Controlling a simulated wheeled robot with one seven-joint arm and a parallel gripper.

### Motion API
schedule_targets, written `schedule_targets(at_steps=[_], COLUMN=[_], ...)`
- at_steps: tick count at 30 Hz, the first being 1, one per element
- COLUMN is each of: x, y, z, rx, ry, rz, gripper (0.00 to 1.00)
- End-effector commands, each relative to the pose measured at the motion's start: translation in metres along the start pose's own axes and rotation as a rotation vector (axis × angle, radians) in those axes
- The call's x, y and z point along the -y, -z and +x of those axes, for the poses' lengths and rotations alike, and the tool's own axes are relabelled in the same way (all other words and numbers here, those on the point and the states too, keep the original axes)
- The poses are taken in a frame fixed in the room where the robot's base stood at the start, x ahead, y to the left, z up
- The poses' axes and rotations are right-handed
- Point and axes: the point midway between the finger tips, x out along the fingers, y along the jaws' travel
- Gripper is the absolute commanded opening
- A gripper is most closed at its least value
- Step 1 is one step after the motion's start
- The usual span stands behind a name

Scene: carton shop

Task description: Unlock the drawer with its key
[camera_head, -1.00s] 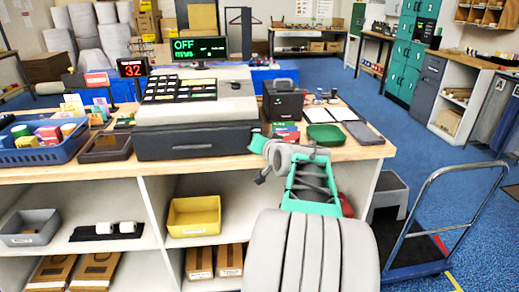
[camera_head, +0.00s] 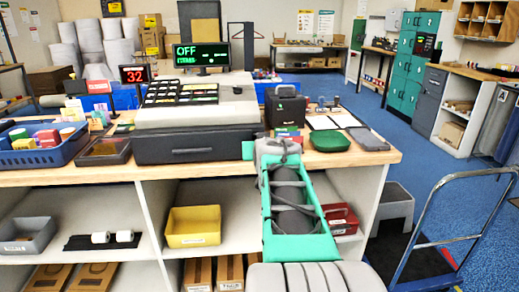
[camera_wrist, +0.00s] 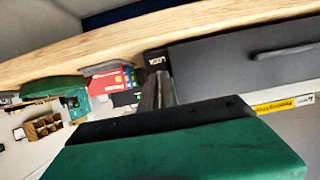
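The dark grey drawer (camera_head: 200,147) is shut under the till on the wooden counter. In the wrist view the drawer front (camera_wrist: 225,65) and its handle (camera_wrist: 285,50) show at the upper right, with a black block marked LOCK (camera_wrist: 156,58) beside it. My gripper (camera_wrist: 160,92) points at this lock block; its narrow grey fingers are close together just in front of it. I cannot tell whether they touch the block or hold anything. No key can be made out in either view. In the head view my arm hides most of the gripper at the drawer's right end.
A green bowl (camera_head: 330,138), a black box (camera_head: 285,108) and small red boxes (camera_wrist: 112,80) stand right of the drawer. A dark tray (camera_head: 103,152) and blue basket (camera_head: 40,150) are left. Shelves below hold a yellow bin (camera_head: 194,226). A trolley (camera_head: 440,215) stands right.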

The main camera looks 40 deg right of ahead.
Motion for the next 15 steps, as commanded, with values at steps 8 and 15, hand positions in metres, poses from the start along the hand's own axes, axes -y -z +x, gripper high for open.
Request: schedule_targets(at_steps=[8, 15], x=[0.0001, 0.0002], y=[-0.0012, -0.0008], z=[0.0003, 0.0003], rx=[0.003, 0.002], ry=[0.001, 0.001], rz=[0.0, 0.0], gripper=[0.0, 0.23])
